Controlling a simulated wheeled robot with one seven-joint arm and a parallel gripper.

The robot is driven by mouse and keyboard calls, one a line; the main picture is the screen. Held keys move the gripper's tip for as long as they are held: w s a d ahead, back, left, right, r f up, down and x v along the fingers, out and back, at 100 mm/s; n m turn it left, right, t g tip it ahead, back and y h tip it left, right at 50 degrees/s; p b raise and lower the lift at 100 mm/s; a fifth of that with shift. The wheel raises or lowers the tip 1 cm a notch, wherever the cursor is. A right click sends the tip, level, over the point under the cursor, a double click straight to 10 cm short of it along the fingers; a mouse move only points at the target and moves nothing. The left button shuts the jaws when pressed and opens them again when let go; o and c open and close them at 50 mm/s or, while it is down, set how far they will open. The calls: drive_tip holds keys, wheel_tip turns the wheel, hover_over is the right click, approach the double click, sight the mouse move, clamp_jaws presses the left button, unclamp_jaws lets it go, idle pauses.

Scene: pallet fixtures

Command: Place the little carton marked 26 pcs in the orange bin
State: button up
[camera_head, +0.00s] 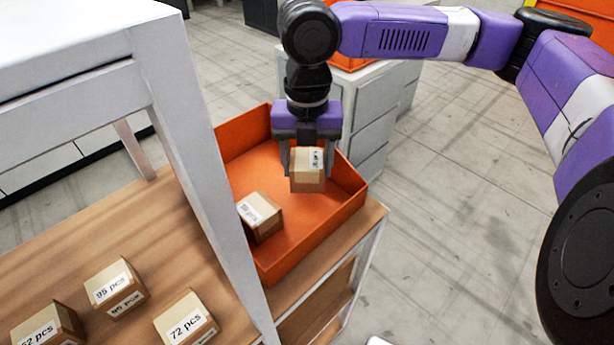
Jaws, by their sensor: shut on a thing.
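My gripper (307,165) points down over the orange bin (310,232) and is shut on a little carton (307,183). The held carton is brown with a white label on its upper part; the print is too small to read. It appears above the bin floor, inside the bin's outline; I cannot tell whether it touches the floor.
The bin stands at the right end of a wooden table (180,225). Cartons marked 95 pcs (117,288), 72 pcs (187,322) and one ending in 2 pcs (47,325) stand on it. A white post (200,170) rises left of the bin. White drawers (370,110) stand behind.

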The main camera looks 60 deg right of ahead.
sight(308, 158)
drive_tip(key=shift+f, duration=2.05)
drive_tip(key=shift+f, duration=0.15)
drive_tip(key=o, duration=1.5)
wheel_tip(308, 158, up, 12)
drive_tip(key=shift+r, duration=0.2)
